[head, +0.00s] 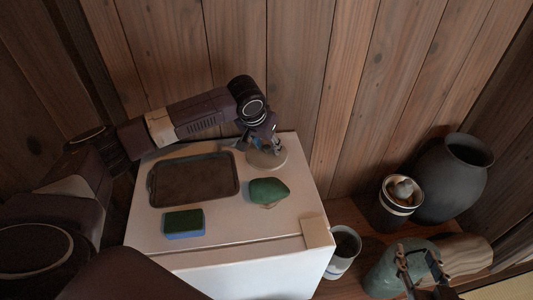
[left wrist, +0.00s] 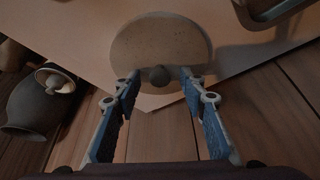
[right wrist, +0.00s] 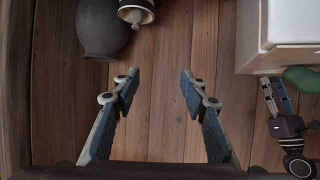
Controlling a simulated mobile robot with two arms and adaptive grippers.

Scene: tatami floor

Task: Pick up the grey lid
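The grey lid (head: 266,159) is a flat round disc near the back right corner of the white cabinet top. In the left wrist view the lid (left wrist: 160,42) shows a dark round knob (left wrist: 159,76). My left gripper (head: 258,143) is over the lid; in its wrist view the open fingers (left wrist: 155,78) stand on either side of the knob, with gaps visible. In the head view the gripper partly hides the lid. My right gripper (right wrist: 158,84) is open and empty above the wooden floor; it also shows at the lower right of the head view (head: 422,268).
The white cabinet (head: 230,225) also carries a dark tray (head: 193,180), a green stone-like object (head: 268,190) and a green-blue sponge (head: 184,223). A wooden wall rises behind. To the right stand a white cup (head: 345,246), a dark canister (head: 389,211) and a black vase (head: 447,183).

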